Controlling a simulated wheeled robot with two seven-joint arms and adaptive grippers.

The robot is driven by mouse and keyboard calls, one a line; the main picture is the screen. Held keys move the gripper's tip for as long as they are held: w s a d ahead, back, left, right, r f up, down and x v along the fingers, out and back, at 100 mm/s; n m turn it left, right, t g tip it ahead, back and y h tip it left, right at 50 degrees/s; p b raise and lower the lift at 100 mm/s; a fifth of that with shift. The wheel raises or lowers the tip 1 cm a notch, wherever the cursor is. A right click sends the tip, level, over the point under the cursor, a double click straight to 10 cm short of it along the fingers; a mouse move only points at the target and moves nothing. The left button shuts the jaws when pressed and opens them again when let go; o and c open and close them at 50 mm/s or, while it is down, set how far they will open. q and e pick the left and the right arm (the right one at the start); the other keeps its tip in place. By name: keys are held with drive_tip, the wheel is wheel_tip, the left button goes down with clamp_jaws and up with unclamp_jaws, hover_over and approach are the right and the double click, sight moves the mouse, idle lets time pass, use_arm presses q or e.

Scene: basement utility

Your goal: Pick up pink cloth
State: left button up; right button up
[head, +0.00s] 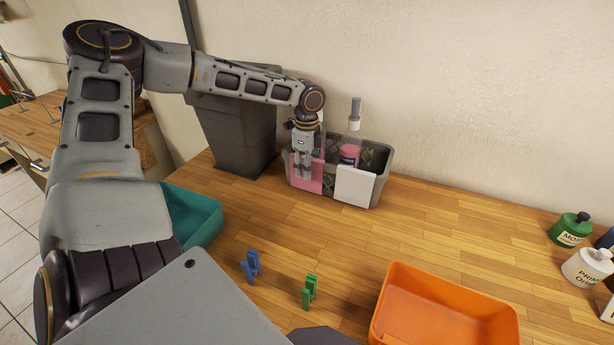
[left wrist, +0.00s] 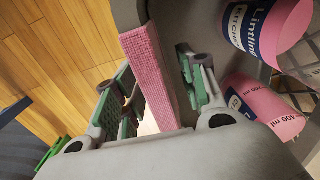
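The pink cloth (head: 313,180) hangs over the front wall of the grey caddy (head: 378,178), at its left end. My left gripper (head: 302,172) points down at the cloth and hides part of it. In the left wrist view, the pink cloth (left wrist: 148,70) lies between the two fingers (left wrist: 160,92), one on each side of the draped wall. The fingers look spread, with a gap on the side towards the inside of the caddy. Whether the outer finger touches the cloth is hard to tell. My right gripper is not in view.
A white cloth (head: 355,186) hangs beside the pink one. Pink-labelled bottles (left wrist: 262,105) stand inside the caddy, close to the inner finger. A dark bin (head: 238,135) stands left. Teal (head: 205,212) and orange (head: 445,305) trays and blue and green clips lie nearer; the middle is clear.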

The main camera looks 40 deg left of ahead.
use_arm(q)
clamp_jaws()
drive_tip(key=shift+r, duration=0.1)
drive_tip(key=shift+r, duration=0.1)
wheel_tip(320, 180, up, 28)
drive_tip(key=p, duration=0.1)
idle(0.8)
idle(0.4)
